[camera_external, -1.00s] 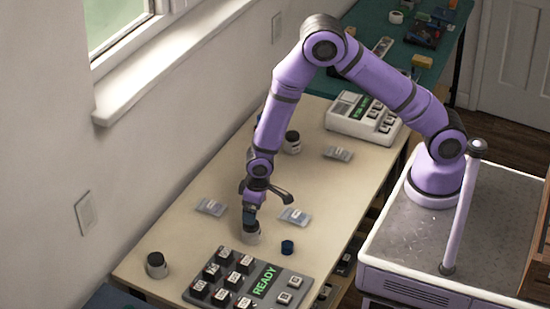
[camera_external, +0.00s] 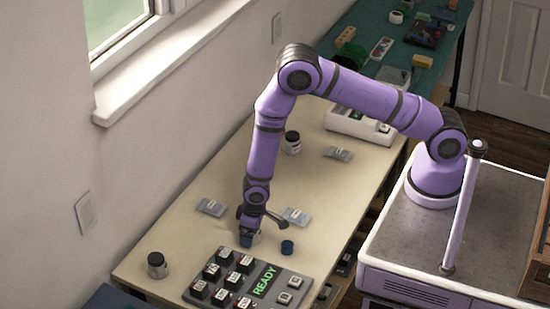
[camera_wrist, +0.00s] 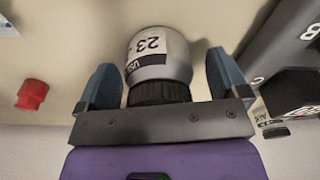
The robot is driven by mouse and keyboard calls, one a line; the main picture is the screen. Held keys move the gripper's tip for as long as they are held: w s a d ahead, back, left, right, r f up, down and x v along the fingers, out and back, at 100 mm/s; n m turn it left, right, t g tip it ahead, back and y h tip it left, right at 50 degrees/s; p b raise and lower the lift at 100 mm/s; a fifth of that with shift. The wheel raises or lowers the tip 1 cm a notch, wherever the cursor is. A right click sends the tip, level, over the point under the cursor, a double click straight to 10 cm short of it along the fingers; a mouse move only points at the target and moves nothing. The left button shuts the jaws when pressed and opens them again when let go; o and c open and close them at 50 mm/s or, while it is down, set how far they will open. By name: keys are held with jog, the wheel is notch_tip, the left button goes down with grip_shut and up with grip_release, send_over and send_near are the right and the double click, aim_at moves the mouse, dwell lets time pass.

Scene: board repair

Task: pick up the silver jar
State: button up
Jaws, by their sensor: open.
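The silver jar (camera_wrist: 160,60) has a ribbed black lid and a white label reading "23". In the wrist view it sits between the two blue fingers of my gripper (camera_wrist: 163,78), with a visible gap on each side. In the external view my gripper (camera_external: 248,240) is low at the jar (camera_external: 256,238), which is partly hidden behind it on the light table (camera_external: 190,235). My gripper is open around the jar. Its lid is toward my palm.
A grey keypad (camera_external: 250,280) with a "READY" display stands in front. A blue cap (camera_external: 287,247) is just right of the jar. Other dark-lidded jars stand at the left (camera_external: 157,266) and behind (camera_external: 293,143). A red object (camera_wrist: 32,95) shows in the wrist view.

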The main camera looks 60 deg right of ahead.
jog(key=shift+f, duration=0.2)
jog(key=c, duration=1.1)
jog(key=shift+r, duration=0.15)
